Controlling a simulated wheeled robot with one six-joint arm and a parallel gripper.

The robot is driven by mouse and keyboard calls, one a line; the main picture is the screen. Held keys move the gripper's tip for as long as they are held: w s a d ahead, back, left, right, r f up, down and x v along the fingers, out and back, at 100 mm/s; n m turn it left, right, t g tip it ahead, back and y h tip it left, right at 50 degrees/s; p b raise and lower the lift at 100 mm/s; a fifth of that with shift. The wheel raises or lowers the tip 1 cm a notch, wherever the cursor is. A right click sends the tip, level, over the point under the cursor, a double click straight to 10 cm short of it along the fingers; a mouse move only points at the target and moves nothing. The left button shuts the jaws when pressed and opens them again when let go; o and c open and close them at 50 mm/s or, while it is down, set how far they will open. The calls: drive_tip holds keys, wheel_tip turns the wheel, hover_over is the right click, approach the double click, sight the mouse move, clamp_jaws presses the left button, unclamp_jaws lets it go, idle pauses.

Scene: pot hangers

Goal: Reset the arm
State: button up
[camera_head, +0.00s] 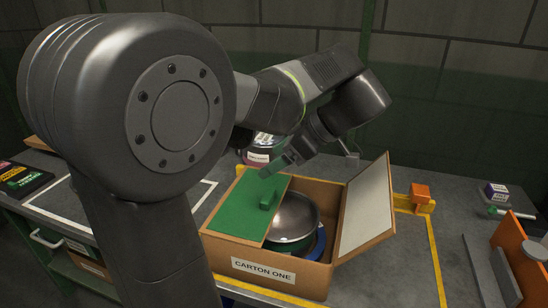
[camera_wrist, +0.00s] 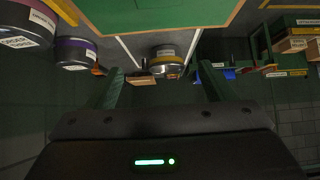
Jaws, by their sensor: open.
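My arm reaches over the worktable, with its large joint filling the left of the head view. My gripper (camera_head: 276,164) is above the back left of the open box labelled CARTON ONE (camera_head: 222,250). In the wrist view, the two dark green fingers of my gripper (camera_wrist: 158,90) stand wide apart with nothing between them.
The carton's flap (camera_head: 367,210) stands open to the right. An orange block (camera_head: 420,191) is on a yellow piece beyond it. An orange stand (camera_head: 515,255) is at far right. The wrist view shows labelled round containers (camera_wrist: 75,53). Grey tabletop is clear right of the carton.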

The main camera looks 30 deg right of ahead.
sight(273, 195)
wheel_tip(273, 195, down, 10)
drive_tip(key=shift+w+f+b, duration=0.1)
drive_tip(key=shift+w+b, duration=0.05)
drive_tip(key=shift+b, duration=0.4)
